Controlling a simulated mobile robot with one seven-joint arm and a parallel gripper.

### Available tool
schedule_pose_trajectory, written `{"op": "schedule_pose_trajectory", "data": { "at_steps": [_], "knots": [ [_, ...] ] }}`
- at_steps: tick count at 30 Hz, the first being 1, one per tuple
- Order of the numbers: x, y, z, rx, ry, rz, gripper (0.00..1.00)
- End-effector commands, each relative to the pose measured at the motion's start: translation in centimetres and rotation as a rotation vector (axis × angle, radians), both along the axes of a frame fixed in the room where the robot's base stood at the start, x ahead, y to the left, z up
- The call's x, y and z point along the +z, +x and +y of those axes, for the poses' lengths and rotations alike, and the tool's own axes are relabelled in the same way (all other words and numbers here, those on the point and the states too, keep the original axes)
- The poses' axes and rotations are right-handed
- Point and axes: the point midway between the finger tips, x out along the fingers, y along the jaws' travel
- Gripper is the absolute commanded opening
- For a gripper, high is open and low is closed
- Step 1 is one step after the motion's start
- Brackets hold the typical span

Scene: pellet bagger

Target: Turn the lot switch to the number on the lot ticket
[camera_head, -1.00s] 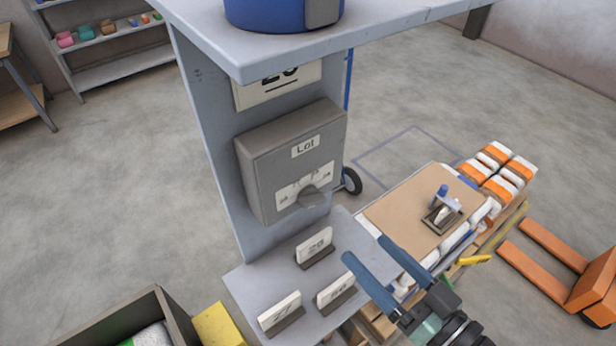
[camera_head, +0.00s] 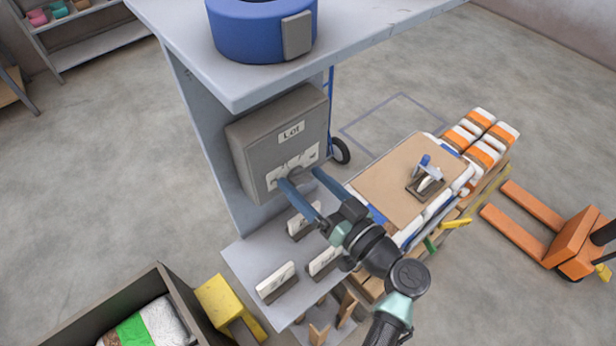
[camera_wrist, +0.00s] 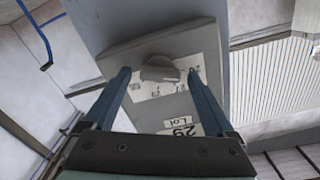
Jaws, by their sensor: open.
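The grey lot switch box (camera_head: 243,150) hangs on the grey post under the top shelf, with a "Lot" label (camera_head: 291,132) above its dial. Its grey knob (camera_wrist: 160,70) sits on a white dial plate (camera_wrist: 145,92); the dial numbers are too small or tilted to read surely. My gripper (camera_head: 300,178) is open, its two blue fingers at the knob, one to each side in the wrist view, with gaps left; contact is not visible. The wrist view also shows a white card (camera_wrist: 183,128) with "Lot" and what looks like 29. The ticket above the box is hidden now in the head view.
Several number cards stand on the lower shelf, one (camera_head: 276,283) reading 77, close below my arm. The top shelf with a blue drum (camera_head: 262,30) overhangs the box. A pallet of bags (camera_head: 485,135) and an orange pallet truck (camera_head: 580,240) stand to the right.

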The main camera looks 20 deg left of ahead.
Motion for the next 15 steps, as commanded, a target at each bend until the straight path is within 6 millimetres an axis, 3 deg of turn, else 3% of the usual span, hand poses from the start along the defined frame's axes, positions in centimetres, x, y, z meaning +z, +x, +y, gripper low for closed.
{"op": "schedule_pose_trajectory", "data": {
  "at_steps": [7,15],
  "knots": [
    [-0.01,0.04,0.03,0.0,0.001,-0.001,0.88],
    [0.01,0.04,0.01,0.0,0.0,-0.001,0.4]
  ]
}}
